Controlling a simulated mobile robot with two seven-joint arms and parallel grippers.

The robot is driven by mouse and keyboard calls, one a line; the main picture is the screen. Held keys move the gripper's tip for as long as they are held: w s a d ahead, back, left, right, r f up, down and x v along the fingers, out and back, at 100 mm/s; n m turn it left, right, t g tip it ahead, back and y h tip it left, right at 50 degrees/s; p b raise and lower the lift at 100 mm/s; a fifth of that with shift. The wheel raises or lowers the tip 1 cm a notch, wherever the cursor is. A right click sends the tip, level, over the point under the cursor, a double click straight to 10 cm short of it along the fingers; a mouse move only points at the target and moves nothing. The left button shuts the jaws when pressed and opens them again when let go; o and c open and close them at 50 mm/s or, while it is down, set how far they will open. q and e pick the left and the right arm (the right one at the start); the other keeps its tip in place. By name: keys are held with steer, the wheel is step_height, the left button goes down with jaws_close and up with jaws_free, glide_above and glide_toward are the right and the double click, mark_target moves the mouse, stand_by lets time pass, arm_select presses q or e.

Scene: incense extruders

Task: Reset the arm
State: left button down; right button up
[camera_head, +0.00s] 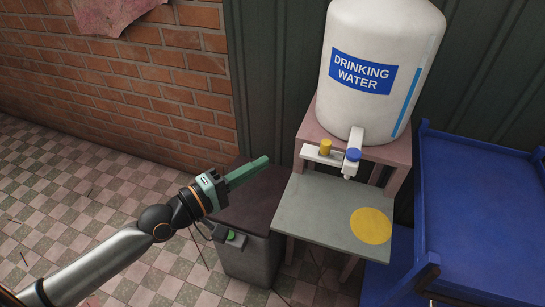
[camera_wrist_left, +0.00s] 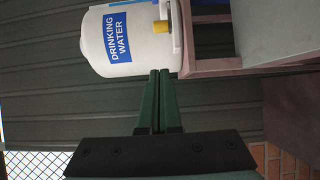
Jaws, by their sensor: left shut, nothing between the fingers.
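My left gripper (camera_head: 262,164) reaches in from the left in the head view. Its green fingers are shut with nothing between them, above a dark-topped bin and left of the grey shelf. In the left wrist view the two fingers (camera_wrist_left: 160,75) lie side by side, pointing toward the water tank. My right gripper is in neither view.
A white drinking water tank (camera_head: 375,105) with a blue-capped tap (camera_head: 353,155) and a yellow knob (camera_head: 325,146) stands on a pinkish stand. Below is a grey shelf (camera_head: 310,205) with a yellow disc (camera_head: 371,226). A blue cart (camera_head: 490,215) stands right; a bin (camera_head: 250,255) stands left.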

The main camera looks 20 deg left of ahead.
arm_select(q)
steer(key=shift+s+a, duration=0.25)
steer(key=shift+s, duration=0.2)
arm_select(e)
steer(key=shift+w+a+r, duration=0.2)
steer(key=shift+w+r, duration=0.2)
arm_select(q)
steer(key=s+f+m+g+y+p, duration=0.5)
steer(key=s+f+m+y+p, duration=0.2)
steer(key=s+f+m+p, duration=0.4)
steer(key=s+f+m, duration=0.2)
steer(key=s+f, duration=0.2)
steer(key=f, duration=0.2)
steer(key=shift+s+d+f+g+y, duration=0.2)
steer(key=shift+s+f+g+y, duration=0.1)
steer(key=shift+g+y, duration=0.1)
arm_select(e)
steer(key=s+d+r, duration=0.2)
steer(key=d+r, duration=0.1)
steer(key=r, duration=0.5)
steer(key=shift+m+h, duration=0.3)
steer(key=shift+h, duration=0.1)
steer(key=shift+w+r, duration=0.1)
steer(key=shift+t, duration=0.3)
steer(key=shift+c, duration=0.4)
